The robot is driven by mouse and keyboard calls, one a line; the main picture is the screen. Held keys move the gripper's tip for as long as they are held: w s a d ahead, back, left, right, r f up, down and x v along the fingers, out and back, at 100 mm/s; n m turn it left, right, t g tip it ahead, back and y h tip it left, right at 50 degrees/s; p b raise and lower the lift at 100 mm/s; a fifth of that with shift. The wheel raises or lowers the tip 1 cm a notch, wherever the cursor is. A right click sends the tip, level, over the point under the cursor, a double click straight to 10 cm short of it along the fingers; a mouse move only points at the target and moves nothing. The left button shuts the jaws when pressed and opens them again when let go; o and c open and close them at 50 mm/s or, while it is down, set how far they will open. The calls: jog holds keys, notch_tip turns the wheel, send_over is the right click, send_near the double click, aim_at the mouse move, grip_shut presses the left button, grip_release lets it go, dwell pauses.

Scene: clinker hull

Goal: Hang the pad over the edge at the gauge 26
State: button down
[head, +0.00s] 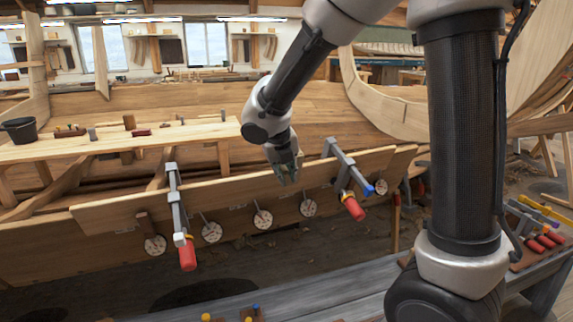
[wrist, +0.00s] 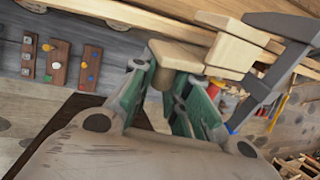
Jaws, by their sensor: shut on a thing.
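My gripper (head: 287,172) is at the top edge of the long hull plank (head: 235,192), between two of the round dial gauges (head: 262,219). In the wrist view its green fingers (wrist: 182,82) are shut on a tan wooden pad (wrist: 177,55). The pad is hard to make out in the head view; I cannot tell whether it touches the edge. Several gauges hang in a row along the plank, including one to the right (head: 308,208). Their numbers are too small to read, so I cannot tell which is 26.
A clamp with a red handle (head: 351,207) grips the plank just right of my gripper; another clamp (head: 177,215) stands left. In the wrist view, a pale wooden block (wrist: 230,52) lies beside a grey clamp (wrist: 270,90). A grey bench (head: 270,300) runs along the front.

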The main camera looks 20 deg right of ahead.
jog(key=shift+a+x, duration=0.2)
jog(key=shift+x, duration=0.6)
jog(key=shift+a+x, duration=0.15)
jog(key=shift+x, duration=0.65)
jog(key=shift+a+x, duration=0.2)
jog(key=shift+x, duration=0.55)
jog(key=shift+f, duration=0.25)
jog(key=c, duration=1.3)
grip_release()
jog(key=v, duration=1.2)
jog(key=shift+w, duration=0.1)
